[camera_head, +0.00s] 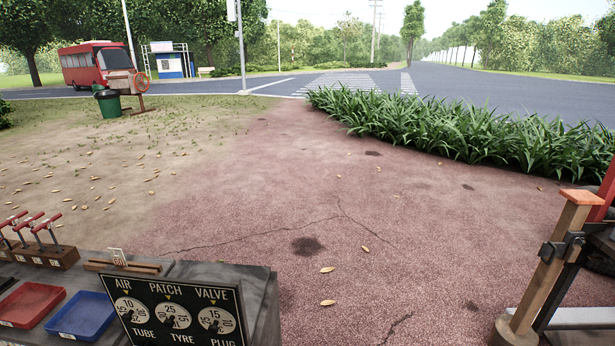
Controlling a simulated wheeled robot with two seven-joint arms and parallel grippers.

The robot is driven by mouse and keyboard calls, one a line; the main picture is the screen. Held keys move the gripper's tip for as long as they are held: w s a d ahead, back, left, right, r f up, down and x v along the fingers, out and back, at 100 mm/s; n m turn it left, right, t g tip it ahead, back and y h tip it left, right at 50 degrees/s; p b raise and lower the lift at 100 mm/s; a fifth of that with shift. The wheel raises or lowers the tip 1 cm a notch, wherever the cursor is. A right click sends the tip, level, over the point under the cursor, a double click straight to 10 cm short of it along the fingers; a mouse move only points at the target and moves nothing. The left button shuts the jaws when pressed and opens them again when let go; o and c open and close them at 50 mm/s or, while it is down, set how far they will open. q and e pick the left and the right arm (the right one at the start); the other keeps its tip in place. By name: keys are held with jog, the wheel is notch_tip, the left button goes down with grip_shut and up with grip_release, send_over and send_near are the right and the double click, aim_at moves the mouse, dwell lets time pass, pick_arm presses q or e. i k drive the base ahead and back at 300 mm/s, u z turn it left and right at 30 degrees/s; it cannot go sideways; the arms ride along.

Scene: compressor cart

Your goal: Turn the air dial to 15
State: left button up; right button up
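A black panel (204,294) stands at the front edge of the grey cart top (228,275), at the lower left. It carries three white round dials in a row. The air dial (131,310) is the left one, under the word AIR and a small yellow mark. The number 10 is at its top, by the mark. The patch dial (173,317) shows 25 at its top and the valve dial (216,320) shows 15. The words TUBE, TYRE and PLUG are below. Neither of my grippers is in view.
A red tray (30,303) and a blue tray (83,316) lie left of the panel. Red-handled levers (38,236) and a wooden holder with a small card (118,261) are behind them. A wooden post (548,268) stands at right. Open reddish ground (400,260) lies between.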

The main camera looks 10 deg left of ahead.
aim_at(129, 309)
jog(key=u, duration=0.9)
jog(key=k, duration=0.65)
jog(key=z, duration=0.9)
jog(key=i, duration=1.3)
jog(key=u, duration=1.05)
jog(key=i, duration=0.35)
jog(key=u, duration=0.35)
